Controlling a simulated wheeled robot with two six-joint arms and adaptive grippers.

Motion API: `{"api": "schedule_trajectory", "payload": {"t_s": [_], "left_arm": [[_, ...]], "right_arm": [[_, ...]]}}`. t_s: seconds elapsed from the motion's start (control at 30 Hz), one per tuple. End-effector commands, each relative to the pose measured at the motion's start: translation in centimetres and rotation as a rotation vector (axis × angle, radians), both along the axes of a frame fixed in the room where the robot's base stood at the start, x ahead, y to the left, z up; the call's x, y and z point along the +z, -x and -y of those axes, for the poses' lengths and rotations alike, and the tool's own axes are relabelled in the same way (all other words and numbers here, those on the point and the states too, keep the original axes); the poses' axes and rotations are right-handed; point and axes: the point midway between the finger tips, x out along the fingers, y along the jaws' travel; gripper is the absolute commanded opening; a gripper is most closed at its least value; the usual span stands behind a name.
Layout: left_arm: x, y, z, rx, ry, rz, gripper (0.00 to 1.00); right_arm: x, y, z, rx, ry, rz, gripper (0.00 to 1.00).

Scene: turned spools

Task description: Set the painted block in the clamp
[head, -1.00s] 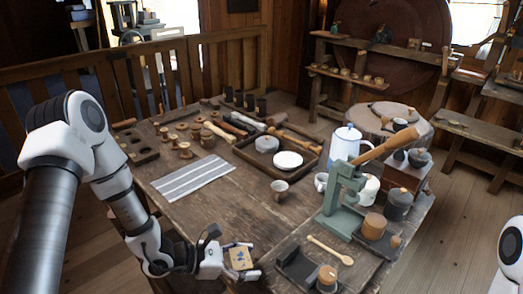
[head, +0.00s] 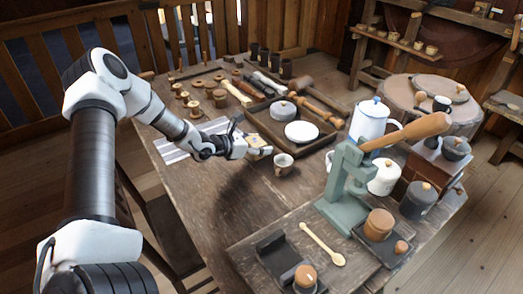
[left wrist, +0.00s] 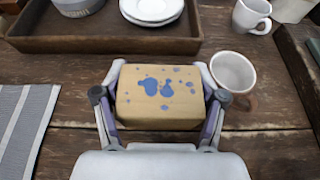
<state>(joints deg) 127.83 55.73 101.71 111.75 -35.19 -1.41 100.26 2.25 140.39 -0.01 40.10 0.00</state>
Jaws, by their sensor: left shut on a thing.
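The painted block (left wrist: 160,97) is tan with blue splotches. In the left wrist view it sits between the two fingers of my left gripper (left wrist: 160,100), which are shut on its sides. In the head view my left gripper (head: 258,148) holds the block (head: 254,140) above the table, between the striped cloth and the small cup. A dark slotted fixture (head: 275,252), perhaps the clamp, stands on a board at the table's near side, beside a wooden-topped piece (head: 305,277). My right gripper is not in view.
A green lever press (head: 345,190) with a wooden handle stands right of the gripper. A cup (head: 284,164) is close by it. Behind are a wooden tray (head: 262,124) and a plate (head: 301,132). The striped cloth (head: 172,150) lies left. Bare table lies in front.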

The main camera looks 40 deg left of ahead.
Motion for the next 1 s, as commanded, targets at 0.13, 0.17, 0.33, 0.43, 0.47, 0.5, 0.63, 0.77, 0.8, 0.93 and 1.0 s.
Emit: {"api": "schedule_trajectory", "payload": {"t_s": [0.13,0.17,0.33,0.43,0.47,0.5,0.63,0.77,0.8,0.93,1.0], "left_arm": [[-3.0,0.0,0.1,-0.003,-0.003,-0.004,0.33],[-3.4,0.0,0.1,-0.002,-0.004,-0.002,0.33],[-4.3,0.0,0.1,-0.001,0.000,0.001,0.33],[-4.2,0.0,0.1,-0.001,0.000,0.001,0.33],[-4.3,0.0,0.1,-0.001,0.000,0.001,0.33],[-4.3,0.0,0.1,-0.001,0.000,0.001,0.33],[-4.6,0.0,0.1,-0.002,0.000,0.001,0.77],[-4.5,0.0,0.1,-0.003,-0.001,0.001,0.83],[-4.5,0.0,0.1,-0.003,-0.001,0.001,0.83],[-4.5,0.0,0.1,-0.003,-0.001,0.001,0.83],[-4.3,0.0,0.1,-0.003,-0.001,0.001,0.83]], "right_arm": [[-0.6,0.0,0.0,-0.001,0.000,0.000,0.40],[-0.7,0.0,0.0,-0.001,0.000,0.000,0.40],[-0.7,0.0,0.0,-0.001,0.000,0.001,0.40],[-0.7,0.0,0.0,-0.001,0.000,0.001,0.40],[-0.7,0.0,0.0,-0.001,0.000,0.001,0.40],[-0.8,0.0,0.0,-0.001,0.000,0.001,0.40],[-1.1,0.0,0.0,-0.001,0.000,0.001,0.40],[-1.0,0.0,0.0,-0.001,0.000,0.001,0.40],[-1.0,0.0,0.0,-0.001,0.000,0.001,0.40],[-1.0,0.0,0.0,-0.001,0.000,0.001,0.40],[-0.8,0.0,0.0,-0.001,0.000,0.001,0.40]]}}
